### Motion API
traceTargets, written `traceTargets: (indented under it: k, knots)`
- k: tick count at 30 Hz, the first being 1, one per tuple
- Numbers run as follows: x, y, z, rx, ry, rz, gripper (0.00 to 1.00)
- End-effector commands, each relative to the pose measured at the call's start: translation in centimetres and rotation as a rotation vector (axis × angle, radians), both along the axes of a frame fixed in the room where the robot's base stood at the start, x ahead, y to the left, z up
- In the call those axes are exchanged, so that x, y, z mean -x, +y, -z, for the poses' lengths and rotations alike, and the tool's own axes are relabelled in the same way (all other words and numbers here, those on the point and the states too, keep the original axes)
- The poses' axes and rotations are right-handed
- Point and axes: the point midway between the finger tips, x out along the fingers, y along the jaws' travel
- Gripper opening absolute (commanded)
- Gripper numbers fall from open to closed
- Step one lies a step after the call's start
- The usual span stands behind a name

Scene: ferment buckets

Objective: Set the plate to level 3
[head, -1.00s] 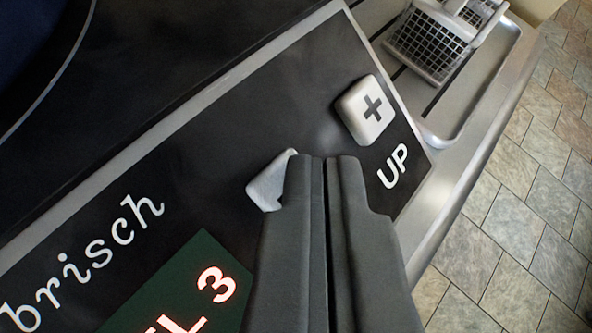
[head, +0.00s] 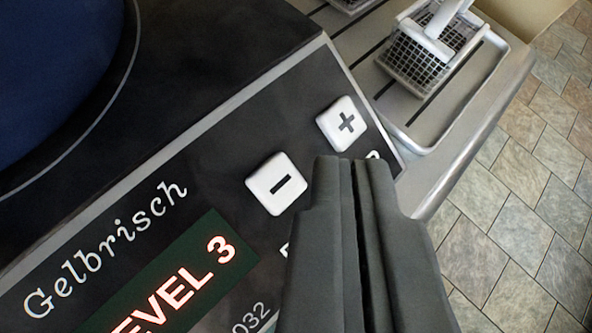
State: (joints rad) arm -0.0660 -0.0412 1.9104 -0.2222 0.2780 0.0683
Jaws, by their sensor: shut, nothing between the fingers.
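The black plate (head: 200,75) has a control panel with a dark green display (head: 170,285) lit in red, reading "LEVEL 3", its left end cut off by the frame. A white plus button (head: 342,124) sits near the panel's right corner. A white minus button (head: 276,184) sits to its lower left. My gripper (head: 345,165) is shut and empty. Its tips appear just below the plus button and right of the minus button in the picture, covering neither button's symbol. The gripper hides most of the labels below the buttons.
A blue round vessel (head: 55,70) stands on the plate at the upper left. The name "Gelbrisch" (head: 105,250) is printed on the panel. A metal tray (head: 480,85) with a white mesh basket (head: 425,55) lies beyond the panel. Tiled floor (head: 520,210) shows at the right.

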Motion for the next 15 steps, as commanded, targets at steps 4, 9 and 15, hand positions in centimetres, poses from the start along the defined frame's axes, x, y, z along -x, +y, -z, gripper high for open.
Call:
traceTargets:
  k: [4, 9, 15]
  knots:
    - [0.3, -0.6, -1.1, 0.000, 0.000, 0.001, 0.00]
    - [0.6, -1.0, -2.2, 0.000, -0.001, 0.001, 0.00]
    - [0.8, -1.1, -2.5, -0.001, 0.000, -0.001, 0.00]
